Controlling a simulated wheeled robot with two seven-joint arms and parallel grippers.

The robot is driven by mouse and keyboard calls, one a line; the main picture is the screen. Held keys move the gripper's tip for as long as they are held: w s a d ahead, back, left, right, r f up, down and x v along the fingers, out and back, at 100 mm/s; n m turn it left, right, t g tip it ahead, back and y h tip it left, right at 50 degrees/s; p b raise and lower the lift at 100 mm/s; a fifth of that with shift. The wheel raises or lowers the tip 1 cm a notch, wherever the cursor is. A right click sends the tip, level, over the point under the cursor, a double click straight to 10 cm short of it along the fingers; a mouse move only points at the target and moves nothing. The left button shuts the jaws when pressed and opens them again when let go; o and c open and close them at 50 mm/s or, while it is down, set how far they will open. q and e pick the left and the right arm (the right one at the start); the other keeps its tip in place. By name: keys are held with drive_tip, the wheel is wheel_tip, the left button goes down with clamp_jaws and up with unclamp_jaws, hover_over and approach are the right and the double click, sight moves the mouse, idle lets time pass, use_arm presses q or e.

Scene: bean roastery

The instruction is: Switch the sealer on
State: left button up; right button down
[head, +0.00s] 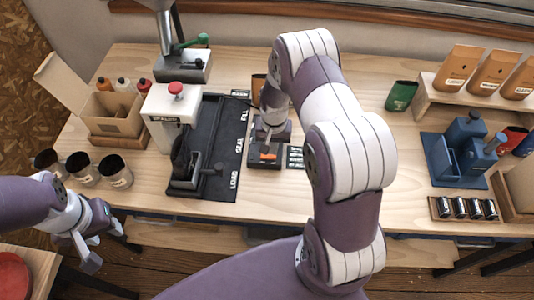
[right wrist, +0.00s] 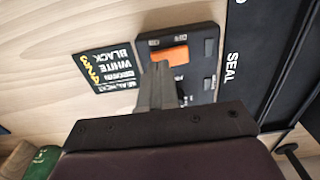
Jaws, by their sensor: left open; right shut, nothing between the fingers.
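A small dark switch box (head: 257,163) with an orange rocker switch (head: 268,156) lies on the bench, right of the black mat lettered LOAD, SEAL and FILL. In the right wrist view the orange rocker (right wrist: 170,56) sits on the dark switch box (right wrist: 202,45). My right gripper (right wrist: 160,72) is shut and empty, its fingertips at the rocker's lower edge; I cannot tell whether they touch. A white machine (head: 165,115) with a red button (head: 176,88) stands at the mat's left. My left gripper (head: 88,250) is open and empty, below the bench's front left.
A lettered card (right wrist: 106,66) lies beside the switch box. The black mat (head: 225,125) has a dark holder on it. Several dark cups (head: 115,170) and a cardboard box (head: 110,115) stand at left. A blue device (head: 462,150) stands at right. My right arm hides the middle bench.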

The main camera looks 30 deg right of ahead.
drive_tip(key=shift+f+b, duration=0.7)
drive_tip(key=shift+f, duration=0.25)
idle(0.6)
wheel_tip(320, 180, up, 7)
drive_tip(key=p, duration=0.6)
drive_tip(key=shift+r, duration=0.1)
idle(0.3)
